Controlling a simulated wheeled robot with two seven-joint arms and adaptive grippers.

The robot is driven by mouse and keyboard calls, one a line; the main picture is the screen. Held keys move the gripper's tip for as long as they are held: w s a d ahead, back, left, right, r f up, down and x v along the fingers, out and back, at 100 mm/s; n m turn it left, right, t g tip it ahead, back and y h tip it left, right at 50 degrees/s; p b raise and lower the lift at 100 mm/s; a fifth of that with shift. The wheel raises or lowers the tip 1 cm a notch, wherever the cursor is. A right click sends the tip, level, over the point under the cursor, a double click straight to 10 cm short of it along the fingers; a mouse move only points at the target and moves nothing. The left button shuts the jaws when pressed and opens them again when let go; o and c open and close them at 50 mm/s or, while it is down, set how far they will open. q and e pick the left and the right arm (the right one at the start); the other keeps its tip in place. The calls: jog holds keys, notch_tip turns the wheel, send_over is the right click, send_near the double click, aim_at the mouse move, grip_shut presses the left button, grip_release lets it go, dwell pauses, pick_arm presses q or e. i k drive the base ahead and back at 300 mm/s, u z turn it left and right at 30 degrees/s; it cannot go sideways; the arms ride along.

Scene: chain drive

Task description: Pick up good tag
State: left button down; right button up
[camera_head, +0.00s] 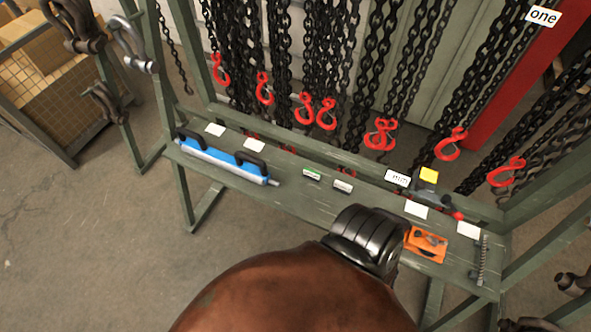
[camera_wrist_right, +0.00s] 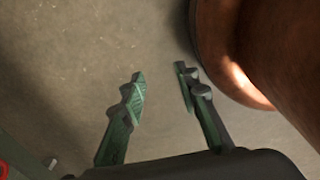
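Several small tags lie on the green bench (camera_head: 296,192). One has a green strip (camera_head: 312,174), and a pale one (camera_head: 343,186) lies just right of it. A white tag with dark print (camera_head: 397,178) and a yellow tag (camera_head: 429,175) are further right. Their print is too small to read, so I cannot tell which is the good tag. My right gripper (camera_wrist_right: 160,73) shows in the right wrist view with its fingers apart and nothing between them, above bare floor. Neither gripper is in the head view.
A blue tool with black handles (camera_head: 222,160) lies at the bench's left. An orange item (camera_head: 427,244) and a small chain (camera_head: 481,262) lie at its right. Black chains with red hooks (camera_head: 305,107) hang behind. My arm covers the lower middle of the head view.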

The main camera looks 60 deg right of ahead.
aim_at(313, 176)
jog(key=z, duration=0.05)
jog(key=i, duration=2.2)
jog(key=z, duration=2.7)
